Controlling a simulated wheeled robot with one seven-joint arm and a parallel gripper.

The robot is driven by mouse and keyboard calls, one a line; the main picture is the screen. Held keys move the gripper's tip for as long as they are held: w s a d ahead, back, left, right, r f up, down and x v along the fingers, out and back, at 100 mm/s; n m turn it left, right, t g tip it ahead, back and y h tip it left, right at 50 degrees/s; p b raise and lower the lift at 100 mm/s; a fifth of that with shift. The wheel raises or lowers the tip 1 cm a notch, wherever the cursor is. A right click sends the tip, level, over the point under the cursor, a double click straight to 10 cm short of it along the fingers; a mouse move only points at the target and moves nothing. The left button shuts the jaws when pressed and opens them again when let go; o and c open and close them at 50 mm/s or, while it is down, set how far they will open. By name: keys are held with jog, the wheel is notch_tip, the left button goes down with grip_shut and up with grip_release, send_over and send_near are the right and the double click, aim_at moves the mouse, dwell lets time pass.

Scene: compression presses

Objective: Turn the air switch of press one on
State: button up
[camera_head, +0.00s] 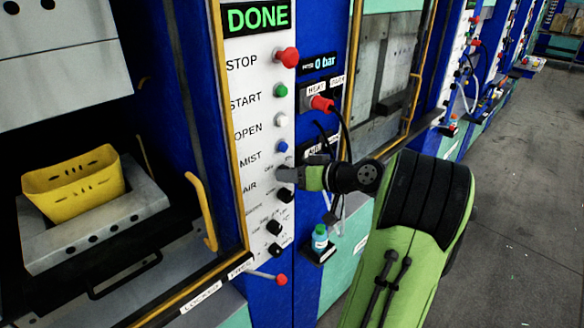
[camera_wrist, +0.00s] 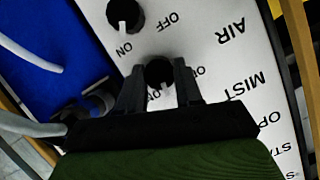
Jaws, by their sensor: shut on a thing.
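The press panel (camera_head: 245,130) has a column of buttons and knobs, with a green DONE display above it. The black air switch (camera_wrist: 158,70) is in line with the AIR label, which is upside down in the wrist view. My gripper (camera_head: 290,175) reaches it from the right; in the wrist view my gripper (camera_wrist: 159,78) has one finger on each side of the knob and is shut on it. My gripper mostly hides the switch in the head view. Whether the switch points to on or off cannot be told.
Another black knob (camera_wrist: 122,12) with ON and OFF marks sits beside the air switch. The blue MIST button (camera_head: 283,147) is just above my gripper. A yellow bin-shaped part (camera_head: 75,183) rests in the press at left. A red plug with cable (camera_head: 320,103) and a bottle (camera_head: 320,238) are nearby.

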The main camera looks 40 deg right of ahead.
jog(key=m+y+p, duration=0.2)
jog(key=m+p, duration=0.1)
jog(key=shift+d, duration=0.1)
jog(key=shift+m+t, duration=0.3)
dwell(0.3)
jog(key=o, duration=1)
jog(key=shift+o, duration=0.2)
jog(key=p+v, duration=0.1)
jog(key=v, duration=1.4)
jog(key=shift+s+d+p, duration=0.25)
jog(key=shift+s+p, duration=0.1)
jog(key=shift+p, duration=0.05)
